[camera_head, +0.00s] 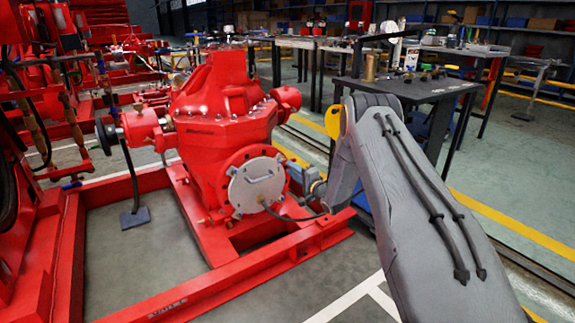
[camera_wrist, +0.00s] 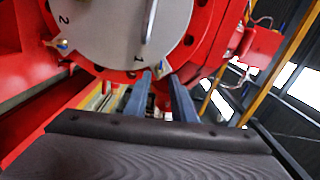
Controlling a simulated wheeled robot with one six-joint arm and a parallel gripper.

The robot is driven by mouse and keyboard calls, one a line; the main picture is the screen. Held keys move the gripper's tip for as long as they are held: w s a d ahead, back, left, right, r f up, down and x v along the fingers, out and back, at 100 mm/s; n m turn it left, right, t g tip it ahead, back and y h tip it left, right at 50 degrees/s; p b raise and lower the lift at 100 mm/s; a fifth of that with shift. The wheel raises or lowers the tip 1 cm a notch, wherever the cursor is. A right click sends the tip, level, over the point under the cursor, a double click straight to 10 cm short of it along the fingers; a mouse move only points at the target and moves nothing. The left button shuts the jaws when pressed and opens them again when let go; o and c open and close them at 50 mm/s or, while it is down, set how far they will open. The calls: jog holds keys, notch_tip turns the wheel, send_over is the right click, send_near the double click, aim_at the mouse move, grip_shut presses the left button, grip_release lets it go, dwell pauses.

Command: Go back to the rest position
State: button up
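My gripper (camera_wrist: 160,78) is in the wrist view with its two dark fingers apart and nothing clearly held between them. The fingertips are close to the lower rim of a round grey cover plate (camera_wrist: 105,25) marked 1 and 2; I cannot tell whether they touch it. In the head view my gripper (camera_head: 290,168) is at the right side of the same cover plate (camera_head: 257,184), which sits on the red pump housing (camera_head: 215,125). My grey arm reaches in from the lower right. The fingertips are small and partly hidden there.
A red base frame (camera_head: 240,270) runs below and in front of the pump. Red pipework (camera_head: 50,100) stands at the left. A dark workbench (camera_head: 420,88) with small parts stands behind my arm. Open floor (camera_head: 510,190) with yellow lines lies at the right.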

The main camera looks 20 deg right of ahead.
jog(key=shift+v, duration=1.05)
